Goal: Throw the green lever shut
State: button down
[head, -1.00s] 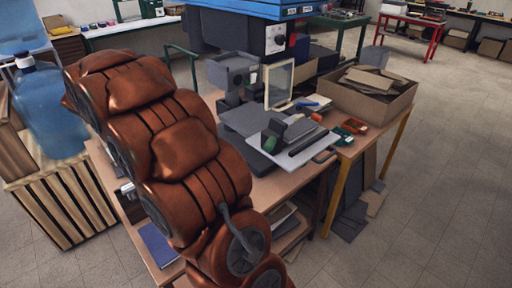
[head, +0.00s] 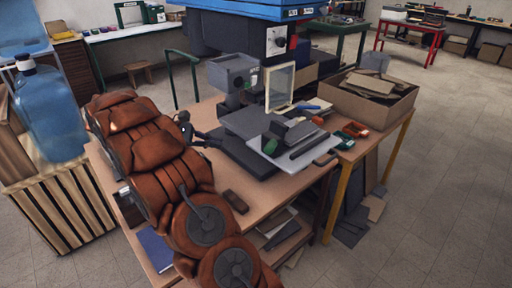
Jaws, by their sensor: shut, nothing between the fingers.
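A small dark-green part (head: 270,145) shows on the light-grey plate (head: 325,148) of the machine on the workbench, beside dark-grey blocks. Another green piece (head: 344,140) lies near the bench's right edge, next to an orange-red piece (head: 356,129). Both are too small to tell which is the lever or how it is set. My gripper (head: 206,139) is shut and empty. It is left of the machine's dark base, low over the workbench and apart from both green parts.
The workbench (head: 262,200) has a dark-brown block (head: 236,201) near its front edge. A cardboard box (head: 368,101) of scraps stands at the back right. A framed clear panel (head: 280,87) stands upright on the machine. A water bottle (head: 50,112) stands on a slatted crate at left.

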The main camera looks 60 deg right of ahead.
aim_at(272, 145)
jog(key=s+r+p+x, duration=0.1)
jog(key=r+p+x, duration=0.1)
jog(key=x, duration=1)
jog(key=shift+s+d+p, duration=0.2)
jog(key=shift+s+p, duration=0.3)
jog(key=shift+r, duration=0.15)
